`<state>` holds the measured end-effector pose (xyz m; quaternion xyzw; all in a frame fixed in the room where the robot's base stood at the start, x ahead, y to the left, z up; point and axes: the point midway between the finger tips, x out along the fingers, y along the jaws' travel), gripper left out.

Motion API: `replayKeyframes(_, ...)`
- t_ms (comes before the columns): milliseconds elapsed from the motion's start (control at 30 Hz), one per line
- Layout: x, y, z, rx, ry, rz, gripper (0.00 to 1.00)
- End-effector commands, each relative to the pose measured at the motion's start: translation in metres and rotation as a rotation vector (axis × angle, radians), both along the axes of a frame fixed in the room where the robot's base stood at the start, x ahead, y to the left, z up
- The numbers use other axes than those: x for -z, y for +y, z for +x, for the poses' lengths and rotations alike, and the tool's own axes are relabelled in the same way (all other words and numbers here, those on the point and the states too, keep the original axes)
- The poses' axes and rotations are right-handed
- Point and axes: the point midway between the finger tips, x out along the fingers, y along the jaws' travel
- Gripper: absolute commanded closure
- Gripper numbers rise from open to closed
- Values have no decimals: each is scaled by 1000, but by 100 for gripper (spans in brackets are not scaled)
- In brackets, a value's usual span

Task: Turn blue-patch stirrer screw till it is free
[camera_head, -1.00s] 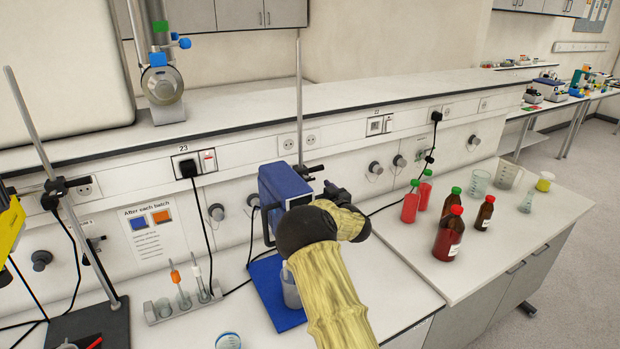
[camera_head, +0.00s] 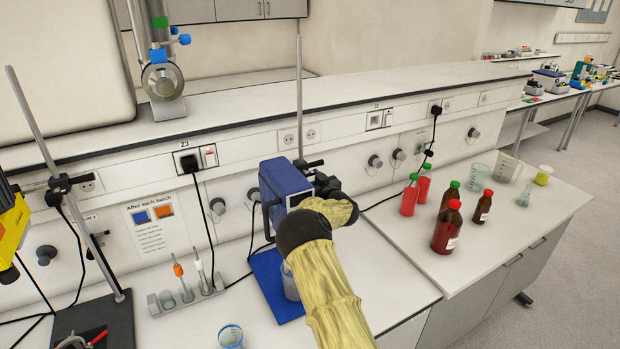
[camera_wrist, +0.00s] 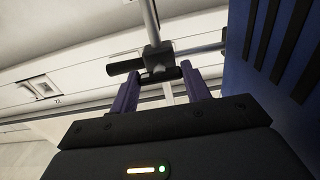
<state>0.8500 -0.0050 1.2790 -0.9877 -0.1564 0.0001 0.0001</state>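A blue stirrer (camera_head: 283,182) hangs on an upright metal rod (camera_head: 299,95) above a blue base plate (camera_head: 268,283). I cannot make out a separate blue patch on it. In the wrist view, a black clamp (camera_wrist: 156,55) joins the upright rod to a horizontal bar, and its dark screw handle (camera_wrist: 162,75) faces me, lying roughly crosswise. My gripper (camera_wrist: 160,74) has its two fingers apart, with the handle between their tips. Whether the tips press on it is unclear. In the head view, my gripper (camera_head: 326,186) is right of the stirrer, partly hidden by my wrist.
A beaker (camera_head: 289,283) stands on the base plate, partly behind my arm. A rack (camera_head: 186,300) and a dish (camera_head: 229,337) are to the left. Another stand with a yellow device (camera_head: 12,235) is at far left. Bottles (camera_head: 447,228) and glassware stand on the right bench.

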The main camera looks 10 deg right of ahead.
Motion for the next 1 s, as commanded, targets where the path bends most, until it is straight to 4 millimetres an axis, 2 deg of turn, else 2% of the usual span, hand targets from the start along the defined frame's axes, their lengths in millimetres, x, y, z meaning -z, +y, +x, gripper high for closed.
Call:
replayKeyframes(367, 1, 0, 0, 0, -10, -27, 76)
replayKeyframes(567, 3, 0, 0, 0, -37, -101, 76)
replayKeyframes(1000, 6, 0, 0, 0, -149, -436, 76)
